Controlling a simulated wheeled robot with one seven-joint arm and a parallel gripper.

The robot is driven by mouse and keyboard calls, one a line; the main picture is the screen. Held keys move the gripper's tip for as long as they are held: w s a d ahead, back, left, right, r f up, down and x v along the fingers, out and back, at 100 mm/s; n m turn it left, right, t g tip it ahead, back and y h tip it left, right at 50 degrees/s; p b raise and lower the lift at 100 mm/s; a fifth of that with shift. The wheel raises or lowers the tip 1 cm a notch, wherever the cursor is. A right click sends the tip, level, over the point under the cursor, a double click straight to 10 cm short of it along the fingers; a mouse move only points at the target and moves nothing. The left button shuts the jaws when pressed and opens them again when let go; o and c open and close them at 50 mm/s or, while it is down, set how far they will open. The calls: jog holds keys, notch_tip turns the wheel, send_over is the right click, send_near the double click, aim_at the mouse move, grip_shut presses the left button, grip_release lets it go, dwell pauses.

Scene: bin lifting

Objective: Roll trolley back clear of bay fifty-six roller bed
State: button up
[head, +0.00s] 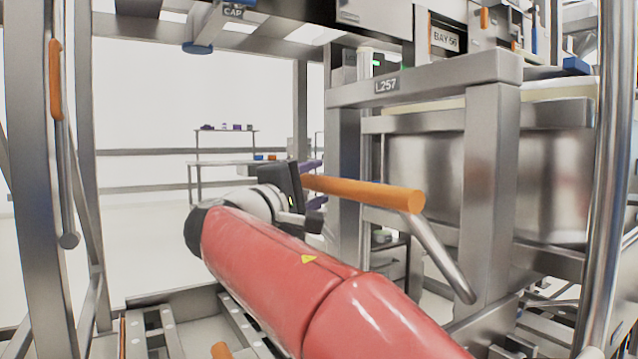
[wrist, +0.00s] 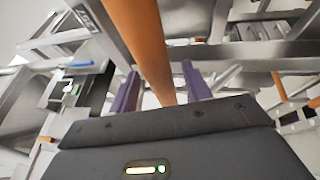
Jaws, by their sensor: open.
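An orange handle (head: 365,191) on a bent steel lever (head: 440,258) sticks out in front of a grey steel frame (head: 488,190) labelled L257. My gripper (head: 314,185) is at the handle's far left end, with its dark purple fingers open. In the wrist view the orange handle (wrist: 143,45) runs between the two fingers (wrist: 160,72), with gaps showing beside it. A BAY 56 sign (head: 445,39) hangs above the frame. A large steel bin (head: 428,165) sits within the frame. I cannot tell which parts belong to the trolley, and no roller bed shows clearly.
A steel post (head: 606,170) stands close at the right. Another upright with an orange grip (head: 55,80) stands at the left. Steel rails (head: 160,325) lie low at the front left. Open white floor and a distant bench (head: 230,163) show beyond.

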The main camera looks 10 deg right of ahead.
jog(key=shift+x, duration=1.3)
grip_shut()
